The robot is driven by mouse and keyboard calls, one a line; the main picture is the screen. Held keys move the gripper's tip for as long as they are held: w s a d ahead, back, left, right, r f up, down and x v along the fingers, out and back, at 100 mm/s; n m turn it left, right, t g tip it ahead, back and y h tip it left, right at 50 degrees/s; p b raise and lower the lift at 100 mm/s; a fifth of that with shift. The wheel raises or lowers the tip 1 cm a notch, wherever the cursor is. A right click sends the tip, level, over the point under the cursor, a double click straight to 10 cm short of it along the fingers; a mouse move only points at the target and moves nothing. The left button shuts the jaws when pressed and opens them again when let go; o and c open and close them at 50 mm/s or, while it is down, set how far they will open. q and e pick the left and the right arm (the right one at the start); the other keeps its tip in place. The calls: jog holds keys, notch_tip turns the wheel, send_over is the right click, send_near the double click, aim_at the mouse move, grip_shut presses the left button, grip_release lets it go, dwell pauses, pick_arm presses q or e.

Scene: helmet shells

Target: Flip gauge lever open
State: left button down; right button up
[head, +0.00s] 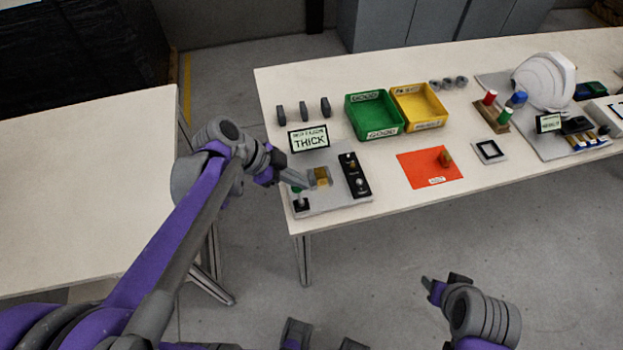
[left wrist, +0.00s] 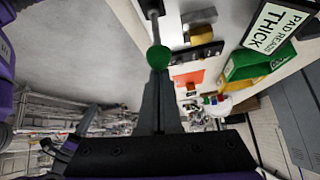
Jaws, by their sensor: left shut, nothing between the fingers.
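The gauge (head: 335,203) is a grey plate near the left end of the long table, with a brownish-yellow block (head: 321,177) on it. Its lever has a green knob (head: 297,189) above a black base at the plate's front left. In the left wrist view the green knob (left wrist: 158,57) is just beyond my fingertips, with the dark lever rod behind it. My left gripper (head: 306,183) is shut and empty beside the knob; I cannot tell if they touch. My right gripper (head: 440,288) hangs off the table at lower right, its fingers unclear.
A THICK display (head: 309,140) and a black button panel (head: 355,175) flank the gauge. Green (head: 375,132) and yellow (head: 419,123) bins stand behind. An orange mat (head: 415,176) holds another brownish block. A white helmet shell (head: 543,80) sits far right.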

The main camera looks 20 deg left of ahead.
pick_arm(q)
jog(key=shift+s+a+f+t+h+b, duration=0.1)
jog(key=shift+s+a+t+h+b, duration=0.25)
jog(key=shift+a+h, duration=0.2)
jog(key=shift+s+a+f+t+h+b, duration=0.1)
jog(key=shift+s+a+t+h+b, duration=0.2)
jog(key=shift+a+h, duration=0.2)
jog(key=shift+r, duration=0.1)
jog(key=shift+r+p, duration=0.75)
jog(key=shift+d, duration=0.1)
